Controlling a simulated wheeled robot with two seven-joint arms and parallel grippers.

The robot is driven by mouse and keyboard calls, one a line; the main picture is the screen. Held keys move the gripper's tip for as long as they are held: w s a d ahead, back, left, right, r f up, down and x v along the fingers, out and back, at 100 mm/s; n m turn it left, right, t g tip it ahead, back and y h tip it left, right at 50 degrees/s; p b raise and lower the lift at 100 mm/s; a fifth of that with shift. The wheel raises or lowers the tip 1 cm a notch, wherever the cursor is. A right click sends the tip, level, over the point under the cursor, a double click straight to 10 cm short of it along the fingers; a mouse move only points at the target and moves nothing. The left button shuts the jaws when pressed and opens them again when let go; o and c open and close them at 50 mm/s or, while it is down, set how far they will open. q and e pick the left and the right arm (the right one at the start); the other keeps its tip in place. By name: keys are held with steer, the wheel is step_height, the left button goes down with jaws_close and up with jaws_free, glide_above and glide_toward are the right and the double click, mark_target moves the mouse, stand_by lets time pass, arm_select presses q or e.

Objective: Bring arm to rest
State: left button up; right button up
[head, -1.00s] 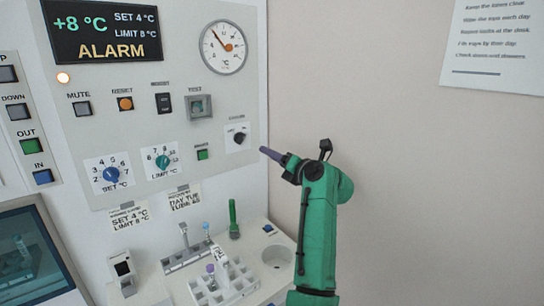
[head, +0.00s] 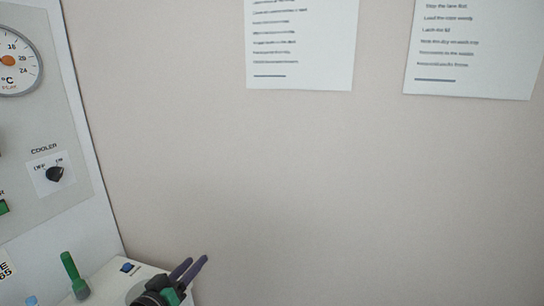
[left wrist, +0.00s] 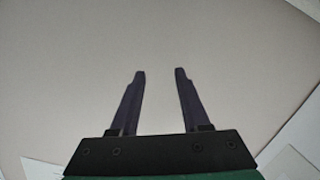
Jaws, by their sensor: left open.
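My left gripper (head: 188,268) shows at the bottom of the head view, near the right end of the white worktop. Its two dark purple fingers point up and to the right. In the left wrist view its fingers (left wrist: 160,72) stand apart with nothing between them, facing a plain beige surface. Most of my left arm is below the frame. My right gripper is in neither view.
The control panel (head: 50,110) with the cooler knob (head: 54,174) stands at the left. A green upright handle (head: 70,268) and a blue button (head: 127,267) are on the worktop. The beige wall (head: 250,170) with two paper sheets (head: 300,40) is otherwise bare.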

arm_select(q)
steer(key=s+a+f+m+g+y, duration=0.2)
steer(key=s+f+g, duration=0.4)
steer(key=s+f, duration=0.45)
steer(key=s+a+f+m+g+y, duration=0.15)
steer(key=s+f+g, duration=0.5)
steer(key=s, duration=0.75)
step_height(320, 180, down, 23)
steer(key=s+g, duration=0.1)
steer(key=s, duration=0.1)
steer(key=s+a+f+g+y, duration=0.1)
steer(key=s+a+f, duration=0.1)
steer(key=s+f, duration=1.3)
steer(key=shift+s+a, duration=0.3)
steer(key=shift+s, duration=0.35)
steer(key=shift+m, duration=0.25)
